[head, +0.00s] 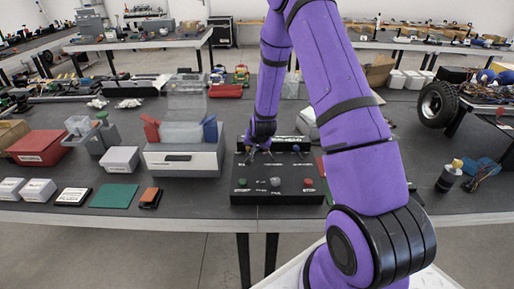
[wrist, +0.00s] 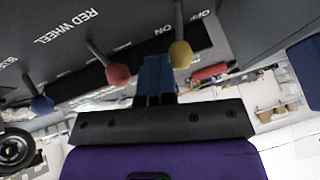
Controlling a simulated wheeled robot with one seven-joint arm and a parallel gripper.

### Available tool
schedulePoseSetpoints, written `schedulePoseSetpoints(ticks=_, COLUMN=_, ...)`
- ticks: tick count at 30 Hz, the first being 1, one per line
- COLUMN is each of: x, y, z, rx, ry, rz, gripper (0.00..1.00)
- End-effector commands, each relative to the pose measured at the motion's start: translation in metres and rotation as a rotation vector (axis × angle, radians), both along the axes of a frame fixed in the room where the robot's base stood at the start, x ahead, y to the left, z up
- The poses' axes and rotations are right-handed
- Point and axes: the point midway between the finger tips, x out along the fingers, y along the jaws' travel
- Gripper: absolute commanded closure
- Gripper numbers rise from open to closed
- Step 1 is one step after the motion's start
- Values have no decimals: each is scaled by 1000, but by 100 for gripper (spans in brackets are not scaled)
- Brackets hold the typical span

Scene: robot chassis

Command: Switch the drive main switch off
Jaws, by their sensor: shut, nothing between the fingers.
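A dark control box (head: 278,198) stands at the table's front edge, with a raised panel behind its front row of green, grey and red knobs. In the wrist view the dark panel (wrist: 75,45) appears upside down, with RED WHEEL, ON and OFF labels. A lever with a yellow knob (wrist: 180,54) stands by the ON and OFF labels; I cannot read a main switch name. Levers with a red knob (wrist: 118,75) and a blue knob (wrist: 42,104) are beside it. My gripper (wrist: 157,62) is shut and empty, its blue fingertips between the red and yellow knobs, close to the yellow one.
A grey bin unit (head: 184,160) stands left of the box. A green mat (head: 114,196) and small boxes lie farther left. A black wheel (head: 437,104) and a small yellow-topped motor (head: 449,176) are to the right. My arm covers the table right of the box.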

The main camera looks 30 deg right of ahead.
Motion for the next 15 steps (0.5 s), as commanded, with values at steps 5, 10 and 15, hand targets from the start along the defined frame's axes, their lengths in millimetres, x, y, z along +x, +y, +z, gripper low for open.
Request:
schedulePoseSetpoints(ticks=5, x=4, y=7, z=3, rx=-57, ry=37, rz=6, gripper=100)
schedulePoseSetpoints(ticks=10, x=7, y=11, z=5, rx=-101, ry=68, rz=6, gripper=100)
schedulePoseSetpoints(ticks=15, x=8, y=13, z=6, rx=-125, ry=84, rz=1, gripper=100)
